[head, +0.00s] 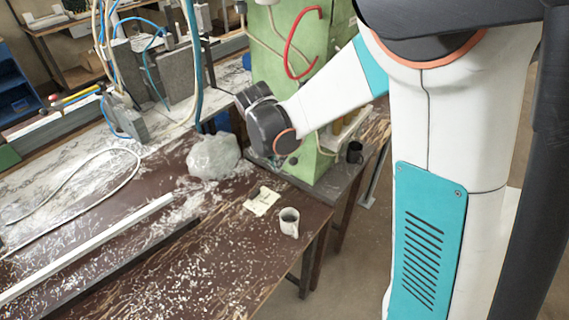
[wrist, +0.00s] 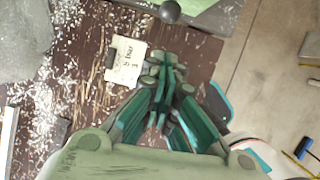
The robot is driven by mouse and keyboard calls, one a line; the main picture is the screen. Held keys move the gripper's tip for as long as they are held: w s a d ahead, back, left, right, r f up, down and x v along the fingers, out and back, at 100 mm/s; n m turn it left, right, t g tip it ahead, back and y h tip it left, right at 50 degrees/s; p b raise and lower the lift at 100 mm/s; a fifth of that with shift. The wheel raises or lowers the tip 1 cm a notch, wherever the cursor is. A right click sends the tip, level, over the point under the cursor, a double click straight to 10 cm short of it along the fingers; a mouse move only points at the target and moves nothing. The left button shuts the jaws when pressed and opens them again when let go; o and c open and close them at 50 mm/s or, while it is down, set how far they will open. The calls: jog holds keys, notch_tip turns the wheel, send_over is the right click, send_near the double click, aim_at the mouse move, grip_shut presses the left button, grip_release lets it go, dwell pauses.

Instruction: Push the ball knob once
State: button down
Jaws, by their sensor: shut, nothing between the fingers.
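The ball knob (wrist: 170,11) shows at the top edge of the wrist view as a dark grey, round ball in front of a grey-green surface. My gripper (wrist: 167,67) points toward it with its green fingers together and nothing between them. A gap shows in the picture between the fingertips and the knob, so they look apart. In the head view my wrist is in front of the green machine (head: 258,60), and I cannot make out the knob or the fingers clearly there.
A paper note (head: 262,201) lies on the brown, chip-strewn bench (head: 200,265). A pale mug (head: 289,221) stands near the bench's right edge. A clear plastic bag (head: 213,157) lies left of my wrist. A dark cup (head: 354,152) stands right of the machine.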

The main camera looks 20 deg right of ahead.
jog(key=p+v, duration=0.1)
jog(key=v, duration=0.4)
jog(key=shift+s+a+r, duration=0.1)
jog(key=shift+s+r, duration=0.1)
jog(key=shift+r, duration=0.1)
dwell(1.5)
jog(key=s+d+r+m+t+y+b, duration=0.1)
jog(key=s+d+m+t+b, duration=0.1)
jog(key=s+m, duration=0.8)
jog(key=s+d+r+m+t+y+b, duration=0.1)
jog(key=s+m+b, duration=0.4)
jog(key=s+m, duration=0.6)
jog(key=shift+d+r+m+t+y, duration=0.25)
jog(key=shift+d+m+t+y, duration=0.5)
jog(key=shift+m, duration=1.75)
jog(key=shift+s+a+h, duration=0.15)
jog(key=shift+h, duration=0.1)
